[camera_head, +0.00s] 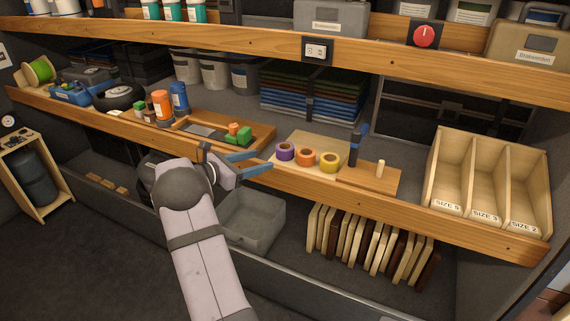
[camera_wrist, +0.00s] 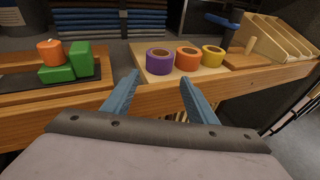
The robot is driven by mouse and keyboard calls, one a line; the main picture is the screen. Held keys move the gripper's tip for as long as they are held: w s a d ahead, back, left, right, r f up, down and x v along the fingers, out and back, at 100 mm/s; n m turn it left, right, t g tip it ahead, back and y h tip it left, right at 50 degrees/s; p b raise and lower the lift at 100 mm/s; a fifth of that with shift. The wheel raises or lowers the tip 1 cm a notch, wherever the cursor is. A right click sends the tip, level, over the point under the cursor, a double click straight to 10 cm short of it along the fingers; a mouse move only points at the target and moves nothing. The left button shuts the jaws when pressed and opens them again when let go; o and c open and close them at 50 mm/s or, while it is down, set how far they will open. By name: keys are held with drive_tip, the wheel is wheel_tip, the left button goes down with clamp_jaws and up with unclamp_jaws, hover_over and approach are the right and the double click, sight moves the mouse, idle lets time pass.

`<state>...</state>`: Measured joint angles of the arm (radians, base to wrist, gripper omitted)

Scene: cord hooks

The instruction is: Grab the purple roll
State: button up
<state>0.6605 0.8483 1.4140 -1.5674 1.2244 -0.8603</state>
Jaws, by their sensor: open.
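The purple roll (camera_head: 286,151) stands at the left of a row of three tape rolls on a light wooden board (camera_head: 322,142) on the shelf. In the wrist view the purple roll (camera_wrist: 159,61) is beyond my fingertips, roughly between them. My gripper (camera_head: 262,161) is open and empty in front of the shelf edge, left of the purple roll and apart from it. In the wrist view its two blue fingers (camera_wrist: 158,82) are spread wide. The orange roll (camera_head: 306,157) and the yellow roll (camera_head: 330,162) stand to the right of the purple one.
A tray with green and orange blocks (camera_head: 238,133) lies left of the rolls. A dark blue-topped tool (camera_head: 356,146) and a wooden peg (camera_head: 380,169) stand to the right. Further right is a sorter labelled by size (camera_head: 446,208). The wooden shelf edge (camera_head: 310,186) runs below the rolls.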

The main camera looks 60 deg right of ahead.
sight(278, 152)
drive_tip(key=shift+h, duration=0.4)
drive_tip(key=shift+p+x, duration=0.3)
drive_tip(key=shift+x, duration=4.3)
drive_tip(key=shift+r, duration=0.15)
drive_tip(key=shift+n, duration=0.3)
drive_tip(key=shift+c, duration=0.3)
drive_tip(key=c, duration=0.6)
